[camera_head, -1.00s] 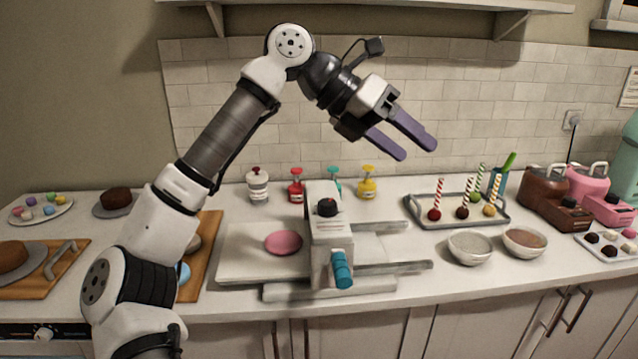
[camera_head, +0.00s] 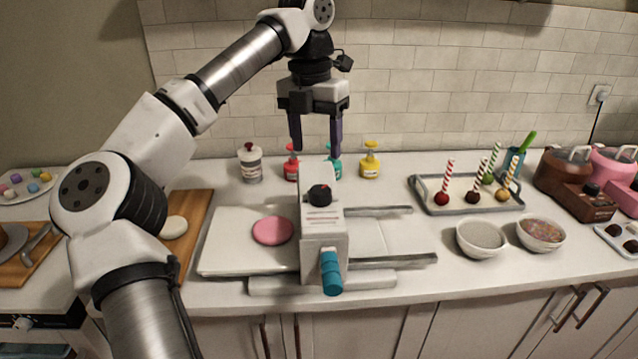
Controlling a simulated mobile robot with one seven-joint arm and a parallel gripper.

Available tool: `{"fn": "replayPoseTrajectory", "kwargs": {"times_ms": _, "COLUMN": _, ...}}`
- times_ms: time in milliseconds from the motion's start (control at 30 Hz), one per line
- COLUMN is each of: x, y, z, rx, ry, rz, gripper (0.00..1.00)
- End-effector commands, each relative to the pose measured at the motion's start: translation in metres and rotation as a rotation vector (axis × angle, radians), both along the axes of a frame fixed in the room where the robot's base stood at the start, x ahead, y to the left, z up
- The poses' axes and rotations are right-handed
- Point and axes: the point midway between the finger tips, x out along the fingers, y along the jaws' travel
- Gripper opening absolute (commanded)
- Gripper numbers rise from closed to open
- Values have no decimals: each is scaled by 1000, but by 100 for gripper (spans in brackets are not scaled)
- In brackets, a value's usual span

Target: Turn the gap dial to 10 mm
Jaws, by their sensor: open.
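The gap dial (camera_head: 320,195) is a small black knob with a red mark, on top of the white sheeter housing (camera_head: 323,232). Its scale is too small to read. A teal handle (camera_head: 331,272) sticks out of the housing's front. A flat pink disc (camera_head: 272,231) lies on the sheeter's left bed (camera_head: 225,245). My gripper (camera_head: 316,150) points straight down with its two purple fingers apart and empty. In the picture it is just above the dial, not touching it.
Red (camera_head: 291,165), teal (camera_head: 334,168) and yellow (camera_head: 369,162) bottles and a white jar (camera_head: 250,164) stand behind the sheeter. A tray (camera_head: 430,200) of cake pops and two bowls (camera_head: 482,239) are at right. A wooden board (camera_head: 195,205) is at left.

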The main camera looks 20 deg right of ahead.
Motion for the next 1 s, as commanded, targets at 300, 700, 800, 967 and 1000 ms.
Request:
{"fn": "replayPoseTrajectory", "kwargs": {"times_ms": 300, "x": -5, "y": -3, "z": -63, "rx": -3, "ry": 3, "rz": -3, "gripper": 60}}
{"fn": "replayPoseTrajectory", "kwargs": {"times_ms": 700, "x": -6, "y": -5, "z": -92, "rx": -4, "ry": 0, "rz": -1, "gripper": 60}}
{"fn": "replayPoseTrajectory", "kwargs": {"times_ms": 800, "x": -6, "y": -5, "z": -92, "rx": -4, "ry": 0, "rz": -1, "gripper": 60}}
{"fn": "replayPoseTrajectory", "kwargs": {"times_ms": 967, "x": -6, "y": -5, "z": -92, "rx": -4, "ry": 0, "rz": -1, "gripper": 50}}
{"fn": "replayPoseTrajectory", "kwargs": {"times_ms": 1000, "x": -6, "y": -5, "z": -92, "rx": -4, "ry": 0, "rz": -2, "gripper": 44}}
